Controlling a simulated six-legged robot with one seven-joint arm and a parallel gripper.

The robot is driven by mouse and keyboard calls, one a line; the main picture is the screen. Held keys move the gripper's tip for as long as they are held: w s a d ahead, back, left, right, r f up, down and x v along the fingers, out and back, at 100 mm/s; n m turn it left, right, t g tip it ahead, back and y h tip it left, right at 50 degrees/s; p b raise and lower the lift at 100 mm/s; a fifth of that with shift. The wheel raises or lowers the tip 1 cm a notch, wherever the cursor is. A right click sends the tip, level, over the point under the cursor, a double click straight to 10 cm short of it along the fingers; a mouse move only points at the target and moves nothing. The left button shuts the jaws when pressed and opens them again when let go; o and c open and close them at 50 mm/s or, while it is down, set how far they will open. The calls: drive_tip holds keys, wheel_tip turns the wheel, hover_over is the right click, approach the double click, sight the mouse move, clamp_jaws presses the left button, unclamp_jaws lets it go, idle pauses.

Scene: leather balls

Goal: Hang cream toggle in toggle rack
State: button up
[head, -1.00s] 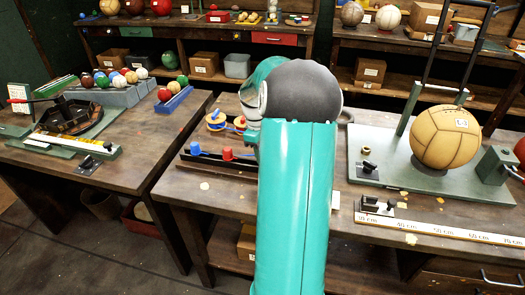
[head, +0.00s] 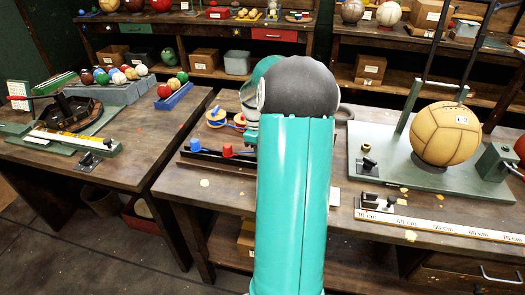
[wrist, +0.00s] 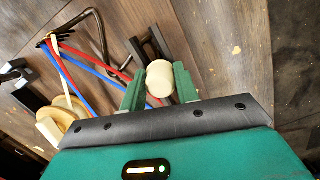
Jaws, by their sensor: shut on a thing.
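The cream toggle (wrist: 159,80) is a short pale cylinder, seen in the wrist view between the two green fingers of my gripper (wrist: 160,86). My gripper is shut on it. A dark bracket-like piece (wrist: 150,45) lies just beyond the toggle; I cannot tell whether they touch. In the head view a low dark rack (head: 190,162) on the middle bench carries a blue toggle (head: 197,145) and a red toggle (head: 227,150). My arm hides the rack's right part, my gripper and the cream toggle in that view.
Red, blue and cream cords (wrist: 85,65) and a bent dark rod (wrist: 100,30) lie left of my gripper in the wrist view. Wooden spools (head: 216,117) stand behind the rack. A green stand with a leather ball (head: 446,134) and a ruler (head: 450,226) occupy the right.

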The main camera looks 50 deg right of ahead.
drive_tip(key=shift+f, duration=0.1)
drive_tip(key=o, duration=1)
wheel_tip(320, 180, up, 14)
drive_tip(key=w, duration=0.2)
drive_tip(key=shift+a+f, duration=0.15)
